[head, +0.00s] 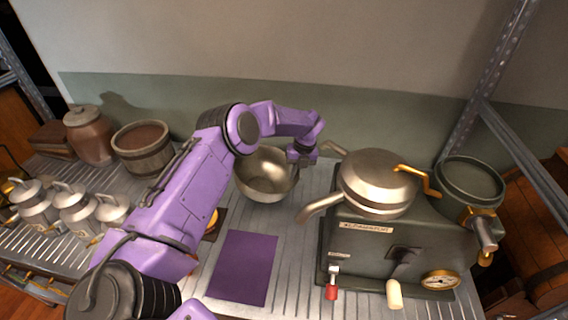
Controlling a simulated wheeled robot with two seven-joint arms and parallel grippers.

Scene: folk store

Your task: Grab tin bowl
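The tin bowl (263,182) is a shiny, round metal bowl standing upright on the ribbed metal shelf, in the middle of the head view. My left arm reaches in from the lower left and bends over behind the bowl. My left gripper (300,158) points down at the bowl's right rim, very close to it or touching it. Its fingers are small and partly hidden, so I cannot tell whether they are open or shut on the rim. The bowl's left edge is partly covered by my arm. My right gripper is not in view.
A dark green machine (372,240) with a metal lidded pot (378,178) and spout stands close on the right. A purple mat (243,268) lies in front of the bowl. A wooden bucket (143,150), a brown jar (90,137) and metal cans (75,208) stand left.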

